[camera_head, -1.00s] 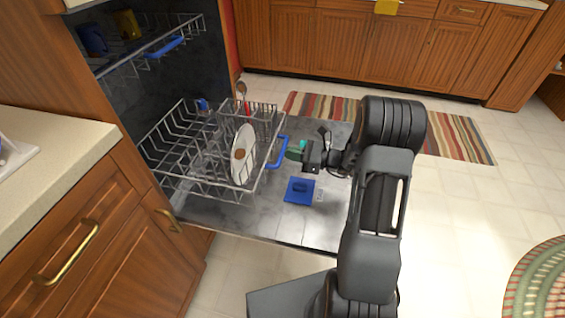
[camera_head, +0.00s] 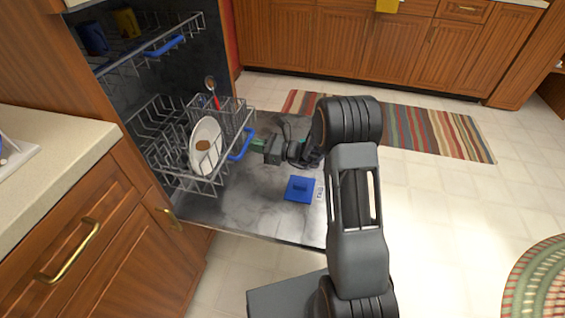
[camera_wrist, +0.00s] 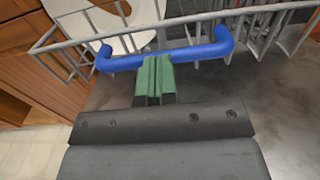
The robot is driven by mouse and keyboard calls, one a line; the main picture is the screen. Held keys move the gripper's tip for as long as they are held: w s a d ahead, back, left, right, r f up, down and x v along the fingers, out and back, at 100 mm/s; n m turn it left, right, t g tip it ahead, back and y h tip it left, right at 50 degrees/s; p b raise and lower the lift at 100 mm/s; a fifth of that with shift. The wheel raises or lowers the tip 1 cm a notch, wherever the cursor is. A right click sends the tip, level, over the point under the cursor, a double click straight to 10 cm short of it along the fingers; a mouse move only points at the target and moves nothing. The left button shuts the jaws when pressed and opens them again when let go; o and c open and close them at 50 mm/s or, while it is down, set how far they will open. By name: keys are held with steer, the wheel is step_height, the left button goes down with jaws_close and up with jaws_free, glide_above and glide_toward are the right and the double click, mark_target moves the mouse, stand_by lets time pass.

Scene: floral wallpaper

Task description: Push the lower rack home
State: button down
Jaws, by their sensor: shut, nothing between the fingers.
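The lower rack (camera_head: 160,176) is a grey wire basket, partly inside the dishwasher and partly out over its lowered door (camera_head: 262,205). A blue handle (camera_head: 241,145) runs along its front edge. My gripper (camera_head: 257,145) is shut and empty, with its green fingertips at the handle. In the wrist view the fingertips (camera_wrist: 153,66) meet the middle of the blue handle (camera_wrist: 190,54) and appear to touch it. A white plate with a brown stain (camera_head: 205,150) stands in the rack, and a spoon (camera_head: 210,84) sticks up behind it.
The upper rack (camera_head: 150,50) holds a blue cup and a yellow cup. A blue detergent lid (camera_head: 299,189) lies in the door. A wooden cabinet with countertop (camera_head: 50,150) stands at left. A striped rug (camera_head: 420,132) lies behind my arm.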

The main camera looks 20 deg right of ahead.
mark_target(203, 120)
steer(key=b+x, duration=0.4)
steer(key=x, duration=2.1)
steer(key=shift+f, duration=0.15)
steer(key=shift+v, duration=4.15)
steer(key=s+r+n+g+p, duration=0.1)
steer(key=s+r+n+p, duration=0.1)
steer(key=r, duration=0.2)
steer(key=s+r+n+g+p, duration=0.1)
steer(key=s+r+n+p, duration=0.1)
steer(key=r+p, duration=0.1)
steer(key=s+d+r+n+g+h+p, duration=0.1)
steer(key=s+r+p, duration=0.1)
steer(key=r, duration=0.3)
steer(key=shift+s+r+n, duration=0.1)
steer(key=shift+s+n, duration=0.25)
steer(key=shift+n, duration=0.05)
steer(key=s+d+r+n+g+h+p, duration=0.1)
steer(key=s+d+r+n+h+p, duration=0.6)
steer(key=s+r+p, duration=0.5)
steer(key=s+d+r+n+g+h+p, duration=0.1)
steer(key=s+d+r+n+h+p, duration=0.6)
steer(key=s+d+r+n+p, duration=0.4)
steer(key=s+d+r+p, duration=0.1)
steer(key=s+d+p, duration=0.1)
steer(key=s+d, duration=0.1)
steer(key=shift+s+d+r+h, duration=0.2)
steer(key=shift+s+d+h, duration=0.2)
steer(key=shift+s, duration=0.4)
steer(key=shift+a, duration=0.15)
